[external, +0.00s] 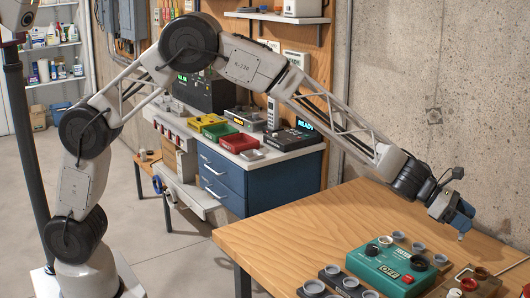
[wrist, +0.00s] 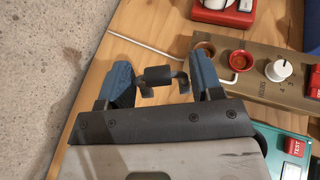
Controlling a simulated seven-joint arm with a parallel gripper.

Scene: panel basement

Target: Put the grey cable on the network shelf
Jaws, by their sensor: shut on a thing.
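My gripper (external: 458,214) is above the right end of the wooden table. In the wrist view its two blue fingers (wrist: 163,85) stand apart, with a short dark grey piece (wrist: 157,74) with curved tabs between them. I cannot tell from its shape whether this is the grey cable. A thin pale line (wrist: 145,45) runs past the fingers toward a brown panel; I cannot tell whether it is a cable or a rod. A wall shelf (external: 262,16) with a white device is at the back; whether it is the network shelf is unclear.
The wooden table (external: 290,235) carries a teal box (external: 390,268) with knobs and a red button, and a brown panel (wrist: 250,62) with red and white knobs. Its left part is bare. A blue-drawer bench (external: 225,180) with trays and devices stands behind, against the concrete wall.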

